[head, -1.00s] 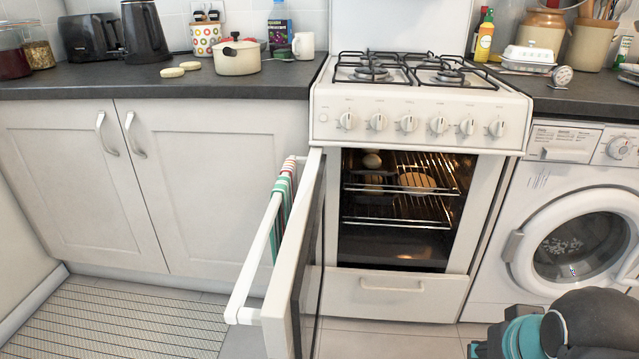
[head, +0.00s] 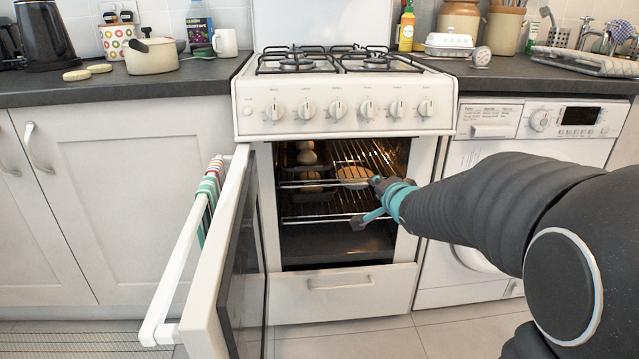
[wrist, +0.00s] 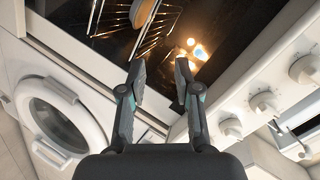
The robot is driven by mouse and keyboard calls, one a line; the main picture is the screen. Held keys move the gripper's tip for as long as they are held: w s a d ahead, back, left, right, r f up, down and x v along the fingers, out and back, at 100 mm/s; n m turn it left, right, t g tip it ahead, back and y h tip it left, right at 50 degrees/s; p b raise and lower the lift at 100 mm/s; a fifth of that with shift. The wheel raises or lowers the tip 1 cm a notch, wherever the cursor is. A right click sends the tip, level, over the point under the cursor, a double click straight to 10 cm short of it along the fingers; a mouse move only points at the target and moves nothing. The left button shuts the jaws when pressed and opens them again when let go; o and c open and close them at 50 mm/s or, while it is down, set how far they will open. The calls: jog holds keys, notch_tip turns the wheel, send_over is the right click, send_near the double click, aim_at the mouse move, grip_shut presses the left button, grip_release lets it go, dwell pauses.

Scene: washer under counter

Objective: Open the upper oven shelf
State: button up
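The oven (head: 345,290) stands with its door (head: 215,270) swung open to the left. Inside, the upper shelf (head: 300,184) is a wire rack that holds a round tan item (head: 354,177) and a dark tray (head: 290,160) with pale round pieces. A lower wire rack (head: 300,219) is below it. My gripper (head: 366,202) is at the right side of the oven opening, by the front of the upper shelf. In the wrist view my gripper (wrist: 160,80) is open with nothing between its fingers, and the wire rack (wrist: 150,40) lies beyond the left finger. Contact cannot be told.
A striped towel (head: 210,190) hangs on the door's rail at left. The hob (head: 340,60) and knobs are above the opening. A washing machine (head: 480,150) stands to the right, partly behind my arm. Floor (head: 350,345) is clear in front of the oven.

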aim_at(331, 185)
jog(key=w+a+f+m+y+b, duration=0.1)
jog(key=w+a+f, duration=0.2)
jog(key=w, duration=0.3)
jog(key=w+a+f+y+b, duration=0.1)
jog(key=w+a+f+y, duration=0.1)
jog(key=w, duration=0.4)
jog(key=w+a+f+m+y+b, duration=0.1)
jog(key=w+a+f+y, duration=0.1)
jog(key=w, duration=0.5)
jog(key=shift+a+f+m+t+b, duration=0.2)
jog(key=shift+a+f, duration=0.2)
jog(key=shift+f, duration=0.2)
jog(key=shift+a+f+m+t+b, duration=0.1)
jog(key=shift+a+f+t+b, duration=0.1)
jog(key=shift+a+f, duration=0.3)
jog(key=shift+d, duration=0.1)
grip_shut()
